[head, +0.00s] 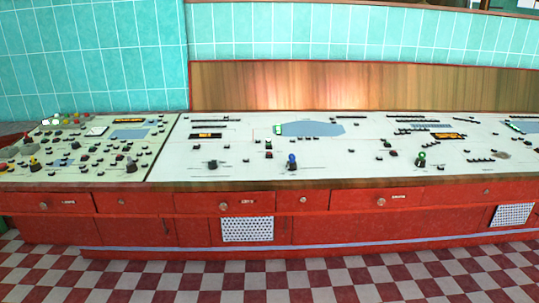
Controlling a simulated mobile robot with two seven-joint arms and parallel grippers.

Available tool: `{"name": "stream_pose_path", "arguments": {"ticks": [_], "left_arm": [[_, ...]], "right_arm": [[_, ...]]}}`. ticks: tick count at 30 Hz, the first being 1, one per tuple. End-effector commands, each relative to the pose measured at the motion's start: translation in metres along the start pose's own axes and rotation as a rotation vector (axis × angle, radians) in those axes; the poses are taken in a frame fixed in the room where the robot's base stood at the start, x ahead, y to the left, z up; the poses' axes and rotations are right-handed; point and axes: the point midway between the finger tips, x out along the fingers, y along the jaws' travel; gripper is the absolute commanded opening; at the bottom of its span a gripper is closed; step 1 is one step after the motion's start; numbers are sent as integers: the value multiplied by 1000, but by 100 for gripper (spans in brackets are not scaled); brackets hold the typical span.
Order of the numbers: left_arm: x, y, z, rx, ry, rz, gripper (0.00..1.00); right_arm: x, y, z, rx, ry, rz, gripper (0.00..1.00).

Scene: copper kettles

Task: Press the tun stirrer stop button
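A long control console (230,170) stands ahead with a white top full of small buttons, switches and labels. Its left section (150,135) is the most crowded with knobs, levers and small coloured buttons. On the main section are a blue-topped lever (292,161), a green-topped lever (421,159) and a dark lever (213,164). The labels are too small to read, so I cannot tell which control is the tun stirrer stop button. Neither of my grippers is in view.
The console front is red, with drawers (247,202) and perforated metal grilles (247,229). A wooden backboard (330,86) and teal tiled walls (90,50) rise behind. The red and white checkered floor (270,280) in front is clear.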

Motion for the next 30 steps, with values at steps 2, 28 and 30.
{"name": "stream_pose_path", "arguments": {"ticks": [2,28,30], "left_arm": [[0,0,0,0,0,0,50],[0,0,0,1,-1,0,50],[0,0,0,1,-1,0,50]], "right_arm": [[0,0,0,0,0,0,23],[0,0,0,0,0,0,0],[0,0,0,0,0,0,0]]}}
